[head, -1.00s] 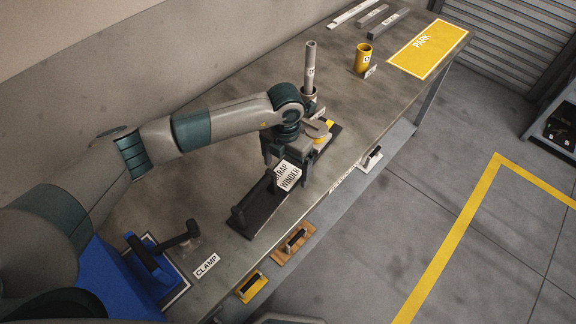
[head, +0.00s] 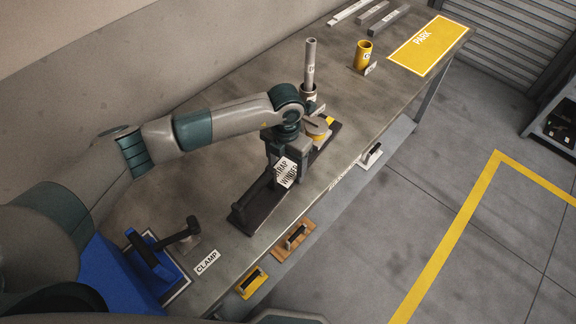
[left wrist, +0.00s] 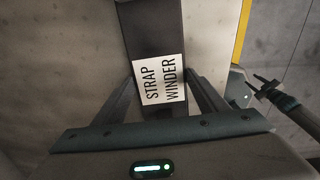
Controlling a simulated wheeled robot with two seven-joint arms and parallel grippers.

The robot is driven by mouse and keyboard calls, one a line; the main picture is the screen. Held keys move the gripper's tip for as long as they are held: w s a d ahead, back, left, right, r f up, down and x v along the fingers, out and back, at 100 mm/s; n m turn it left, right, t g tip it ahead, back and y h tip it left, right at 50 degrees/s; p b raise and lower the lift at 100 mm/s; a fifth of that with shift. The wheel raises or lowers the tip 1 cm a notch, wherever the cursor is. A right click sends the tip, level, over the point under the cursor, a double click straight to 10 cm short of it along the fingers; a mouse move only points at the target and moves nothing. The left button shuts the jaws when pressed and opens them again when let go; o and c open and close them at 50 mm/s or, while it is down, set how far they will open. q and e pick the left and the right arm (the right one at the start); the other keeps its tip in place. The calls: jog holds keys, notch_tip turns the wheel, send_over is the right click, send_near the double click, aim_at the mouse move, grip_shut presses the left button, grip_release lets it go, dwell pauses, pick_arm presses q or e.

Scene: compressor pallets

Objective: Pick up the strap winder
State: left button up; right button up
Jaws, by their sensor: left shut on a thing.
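The strap winder is a long dark tool with a white "STRAP WINDER" label (head: 286,172). Its dark body (head: 262,203) lies along the front part of the bench, with a round grey and yellow part (head: 318,127) at its far end. My left gripper (head: 280,170) reaches down over its middle and is shut on it. In the left wrist view the label (left wrist: 161,80) sits between the two fingers, on the dark winder body (left wrist: 153,30). The fingertips are partly hidden.
The grey bench (head: 215,115) holds an upright grey tube (head: 310,65), a yellow cup (head: 363,54), grey bars (head: 372,14) and a yellow PARK area (head: 425,47). A blue clamp (head: 150,262) stands at near left. Handled blocks (head: 292,240) lie along the lower front shelf.

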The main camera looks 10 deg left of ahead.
pick_arm(q)
jog(key=shift+w+r, duration=0.15)
jog(key=shift+r, duration=0.1)
pick_arm(e)
jog(key=shift+d+f, duration=0.1)
